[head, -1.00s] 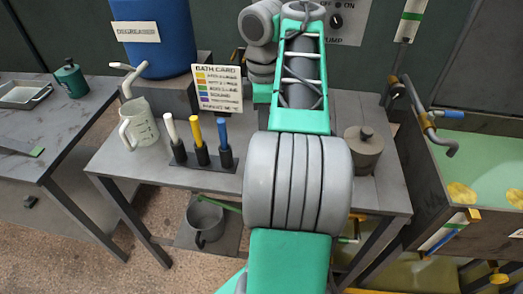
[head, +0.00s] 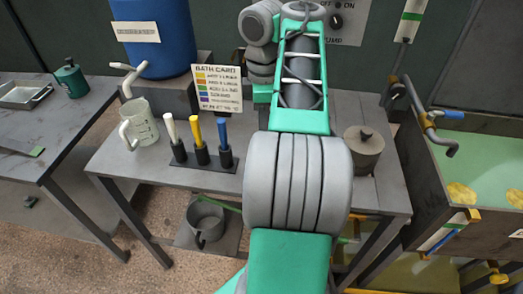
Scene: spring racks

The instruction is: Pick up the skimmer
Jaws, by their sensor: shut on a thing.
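My arm fills the middle of the head view, and my gripper is not visible in it. I cannot make out a skimmer for certain; my arm hides part of the table and the space beneath it. A thin green bar (head: 232,208) shows under the table beside my arm, and I cannot tell what it belongs to.
The grey table (head: 110,160) holds a clear jug (head: 143,125), a rack of coloured handles (head: 205,162), a bath card (head: 217,88) and a lidded pot (head: 364,148). A grey bucket (head: 205,218) stands below. A tank (head: 470,180) is at right, a blue drum (head: 160,40) behind.

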